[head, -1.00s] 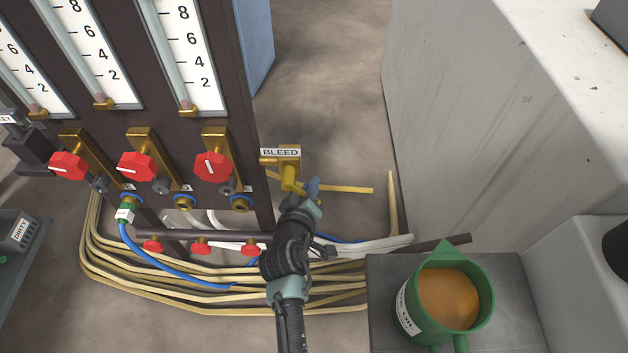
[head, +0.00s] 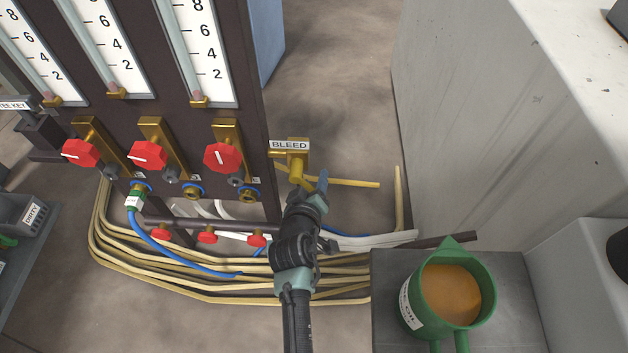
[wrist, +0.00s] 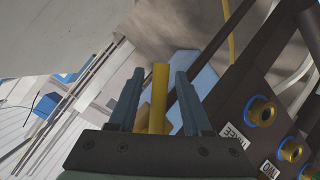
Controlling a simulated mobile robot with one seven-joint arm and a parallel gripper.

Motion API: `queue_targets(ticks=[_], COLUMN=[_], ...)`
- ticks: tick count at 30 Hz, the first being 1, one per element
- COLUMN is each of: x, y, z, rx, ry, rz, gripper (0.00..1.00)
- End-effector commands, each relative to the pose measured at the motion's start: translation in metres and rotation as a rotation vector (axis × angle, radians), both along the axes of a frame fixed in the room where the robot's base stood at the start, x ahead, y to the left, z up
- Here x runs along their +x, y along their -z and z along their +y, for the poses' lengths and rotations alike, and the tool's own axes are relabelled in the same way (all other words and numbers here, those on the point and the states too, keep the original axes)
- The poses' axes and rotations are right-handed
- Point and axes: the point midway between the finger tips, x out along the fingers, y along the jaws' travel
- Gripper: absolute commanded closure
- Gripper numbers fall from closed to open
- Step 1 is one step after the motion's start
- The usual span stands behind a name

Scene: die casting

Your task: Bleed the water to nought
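The brass bleed valve (head: 297,160) sits at the right edge of the gauge panel under a BLEED label (head: 290,145). My gripper (head: 310,185) is just below and right of it. In the wrist view my gripper (wrist: 156,100) is open, with a yellow bar (wrist: 159,90) between its fingers and gaps on both sides. I cannot tell whether that bar is the valve's lever. Three gauge tubes (head: 186,50) stand on numbered scales. Each shows a pinkish mark low down, below the 2. Their tops are cut off.
Three red knobs (head: 222,157) are on the panel, with several small red handles (head: 207,237) lower down. A blue hose (head: 165,250) and yellow pipes (head: 200,290) run along the floor. A green oil jug (head: 480,310) stands at the lower right, beside a grey cabinet (head: 480,130).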

Motion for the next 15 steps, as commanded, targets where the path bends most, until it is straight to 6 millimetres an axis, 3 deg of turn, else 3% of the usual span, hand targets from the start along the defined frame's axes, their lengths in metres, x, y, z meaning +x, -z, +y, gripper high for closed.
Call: queue_targets(ticks=[8,15], x=[-0.001,-0.028], y=[-0.002,-0.018], z=[0.0,0.003], rx=[0.0,0.001], ry=[0.001,0.001], rz=[-0.001,0.001], gripper=[0.52,0.52])
